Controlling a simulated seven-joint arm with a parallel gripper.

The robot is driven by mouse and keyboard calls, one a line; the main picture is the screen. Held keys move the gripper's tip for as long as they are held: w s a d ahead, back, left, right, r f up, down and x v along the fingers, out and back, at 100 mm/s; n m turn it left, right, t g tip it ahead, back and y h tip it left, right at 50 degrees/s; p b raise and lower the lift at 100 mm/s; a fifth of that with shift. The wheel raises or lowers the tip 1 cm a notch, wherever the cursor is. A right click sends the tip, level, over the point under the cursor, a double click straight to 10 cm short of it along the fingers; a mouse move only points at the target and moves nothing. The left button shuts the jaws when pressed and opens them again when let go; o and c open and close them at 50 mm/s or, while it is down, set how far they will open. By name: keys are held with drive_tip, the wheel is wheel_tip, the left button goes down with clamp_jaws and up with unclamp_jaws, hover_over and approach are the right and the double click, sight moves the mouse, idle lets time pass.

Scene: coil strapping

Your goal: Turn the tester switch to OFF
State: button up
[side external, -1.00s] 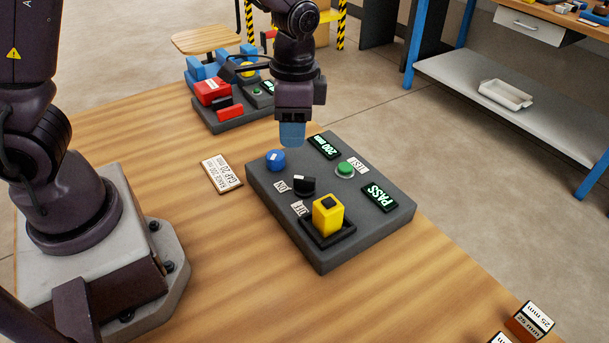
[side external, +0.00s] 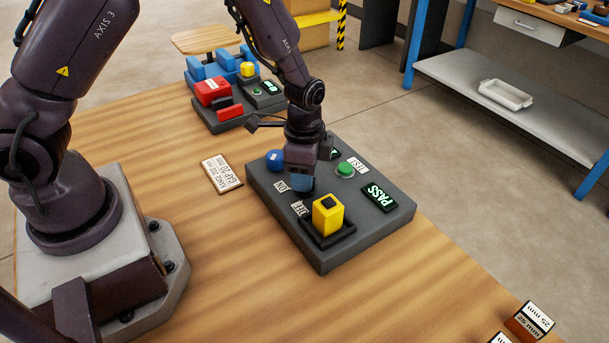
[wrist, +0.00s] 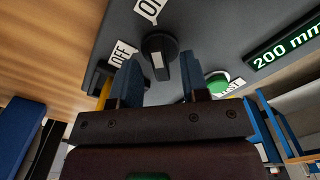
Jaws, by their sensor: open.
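The tester (side external: 290,238) is a dark grey box on the wooden table. Its switch is a round black knob (wrist: 160,45) with a pale stripe, seen in the wrist view. The ON label (wrist: 149,9) and OFF label (wrist: 122,52) are beside it. My gripper (wrist: 161,66) is open, its blue fingers on either side of the knob's near part; I cannot tell whether they touch it. In the side view, my gripper (side external: 303,186) is low over the tester and hides the switch. The ON label (side external: 281,186) and OFF label (side external: 300,208) show there.
On the tester, a yellow block (side external: 328,216) stands close to my gripper. A blue knob (side external: 275,160), a green TEST button (side external: 345,168) and a PASS display (side external: 380,197) are near. A red and blue device (side external: 213,92) stands behind. The table's front is mostly clear.

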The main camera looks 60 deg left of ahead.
drive_tip(key=shift+f, duration=0.65)
clamp_jaws()
